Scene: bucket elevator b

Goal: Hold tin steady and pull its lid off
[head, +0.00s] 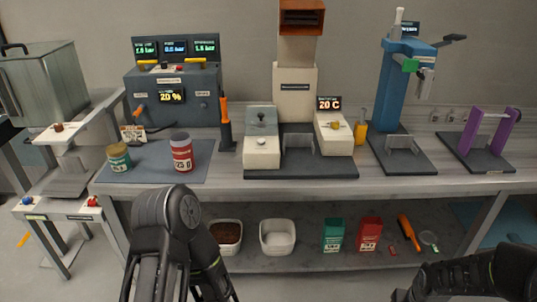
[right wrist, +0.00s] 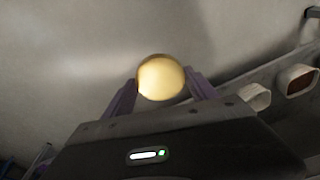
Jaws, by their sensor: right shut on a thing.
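My right gripper (right wrist: 163,84) shows in the right wrist view. Its two purple fingers are shut on a round, pale gold thing (right wrist: 161,74), seen face-on; I cannot tell whether this is a lid alone or a lidded tin. In the head view a green tin with a tan lid (head: 119,157) and a red tin with a grey lid (head: 181,153) stand upright on the bench mat. My left gripper is out of view; only dark arm links show at the bottom of the head view.
The grey mat (head: 150,175) lies on the bench left of a beige machine (head: 295,95). A blue press (head: 394,85) and a purple stand (head: 490,132) are to the right. White bins (head: 277,238) and boxes (head: 369,234) stand on the lower shelf.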

